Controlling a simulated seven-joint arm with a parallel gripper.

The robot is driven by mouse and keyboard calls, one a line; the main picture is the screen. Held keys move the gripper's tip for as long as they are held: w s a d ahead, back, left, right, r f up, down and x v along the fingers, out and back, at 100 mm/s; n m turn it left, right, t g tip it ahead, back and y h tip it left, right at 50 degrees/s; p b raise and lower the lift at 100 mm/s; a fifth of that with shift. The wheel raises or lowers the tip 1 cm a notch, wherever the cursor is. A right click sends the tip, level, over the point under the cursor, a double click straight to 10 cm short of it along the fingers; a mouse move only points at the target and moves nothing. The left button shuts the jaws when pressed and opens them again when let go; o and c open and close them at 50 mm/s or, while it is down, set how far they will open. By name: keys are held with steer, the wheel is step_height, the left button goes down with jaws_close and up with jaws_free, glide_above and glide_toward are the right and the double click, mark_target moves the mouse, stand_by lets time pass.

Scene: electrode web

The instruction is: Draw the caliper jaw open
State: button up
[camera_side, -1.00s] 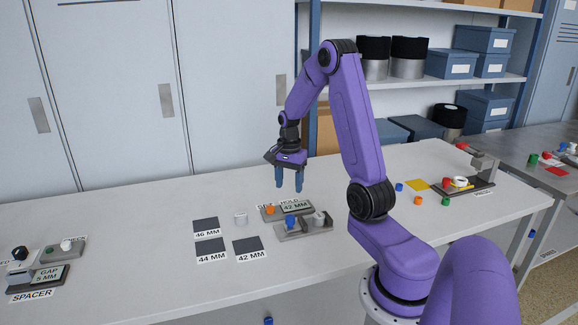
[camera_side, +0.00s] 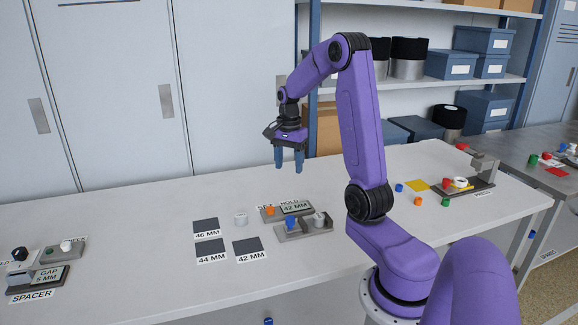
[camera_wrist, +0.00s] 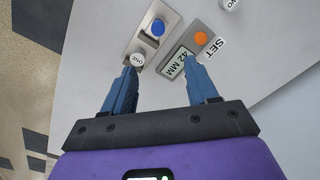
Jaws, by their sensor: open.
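The caliper (camera_side: 306,232) is a grey metal base on the bench with a blue knob (camera_side: 292,223) at its left and a white cylinder (camera_side: 319,218) at its right. In the wrist view the blue knob (camera_wrist: 158,27) stands beside the cylinder marked ONE (camera_wrist: 138,59). A display unit behind it reads 42 MM (camera_side: 295,207) and carries an orange button (camera_side: 269,210) labelled SET. My gripper (camera_side: 289,171) is open and empty, pointing down well above the caliper. It touches nothing. The jaw faces around the cylinder are too small to make out.
Dark pads marked 46 MM (camera_side: 206,226), 44 MM (camera_side: 211,251) and 42 MM (camera_side: 248,246) lie left of the caliper. A loose white cylinder (camera_side: 241,218) stands nearby. A spacer station (camera_side: 38,275) is far left; another fixture (camera_side: 465,185) and small coloured caps are at right.

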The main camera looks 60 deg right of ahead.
step_height(320, 180, up, 7)
stand_by(0.7)
steer(key=shift+f, duration=0.1)
steer(key=s+a+f+n, duration=0.1)
steer(key=s+a+n, duration=0.1)
steer(key=a+n, duration=0.8)
steer(key=s+a+f+n, duration=0.1)
steer(key=a+n, duration=0.4)
steer(key=a, duration=0.9)
steer(key=s+a+f+n, duration=0.2)
steer(key=s+a+n, duration=0.2)
steer(key=s+n, duration=0.3)
steer(key=s+a+f+n, duration=0.2)
steer(key=s+a+n, duration=0.2)
steer(key=s+n, duration=0.4)
steer(key=s, duration=0.3)
steer(key=shift+s+a+n, duration=0.2)
steer(key=shift+n, duration=0.1)
